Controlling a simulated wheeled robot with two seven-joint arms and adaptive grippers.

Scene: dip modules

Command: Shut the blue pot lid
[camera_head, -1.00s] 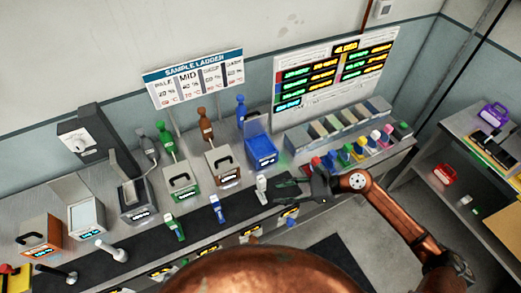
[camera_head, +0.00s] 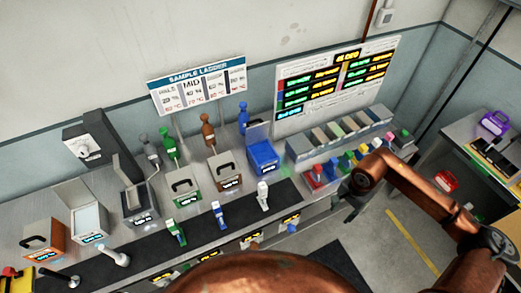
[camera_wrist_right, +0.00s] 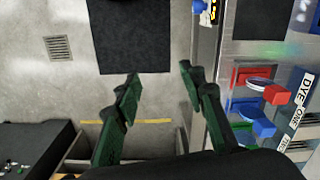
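The blue pot (camera_head: 263,157) stands at the back of the counter, right of the brown-lidded pot. Its blue lid (camera_head: 258,132) is open, tilted up at the rear of the pot. My right gripper (camera_head: 340,208) is at the counter's front edge, right of and in front of the blue pot, well apart from it. In the right wrist view the gripper (camera_wrist_right: 158,80) is open, with its green fingers apart and nothing between them; the floor shows beyond. The blue pot is not in that view. My left gripper is not in view.
Red and blue dye blocks (camera_wrist_right: 255,118) lie right of my gripper in the wrist view. A green pot (camera_head: 185,189) and a brown pot (camera_head: 226,172) stand left of the blue pot.

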